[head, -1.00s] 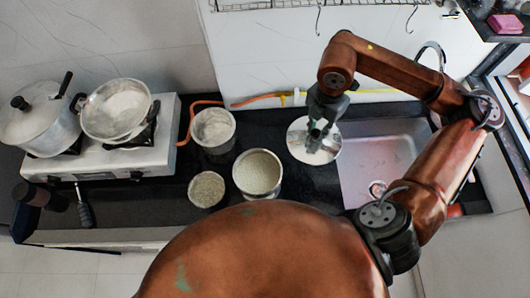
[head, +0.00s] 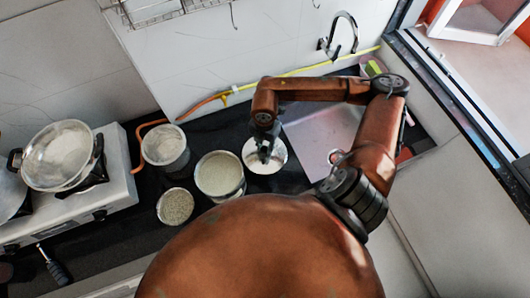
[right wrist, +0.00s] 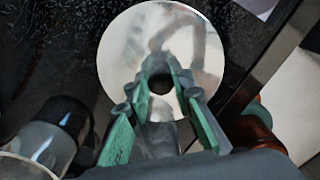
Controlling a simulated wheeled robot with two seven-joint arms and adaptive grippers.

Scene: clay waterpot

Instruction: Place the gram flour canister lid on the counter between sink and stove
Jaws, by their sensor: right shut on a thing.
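A round shiny metal lid (head: 279,151) lies between the canisters and the sink, over the dark counter (head: 296,182). My right gripper (head: 264,153) points down at its middle and is shut on it. In the right wrist view the lid (right wrist: 203,48) is a flat mirror-like disc, with the fingertips (right wrist: 160,88) at its centre. Its knob is mostly hidden by the fingers. I cannot tell whether the lid touches the counter. My left gripper is not in view.
Three open containers, a tall one (head: 166,149), a wide one (head: 219,176) and a small one (head: 175,206), stand left of the lid. The sink (head: 321,132) is right of it. The stove (head: 112,187) with a pan (head: 61,152) is at far left.

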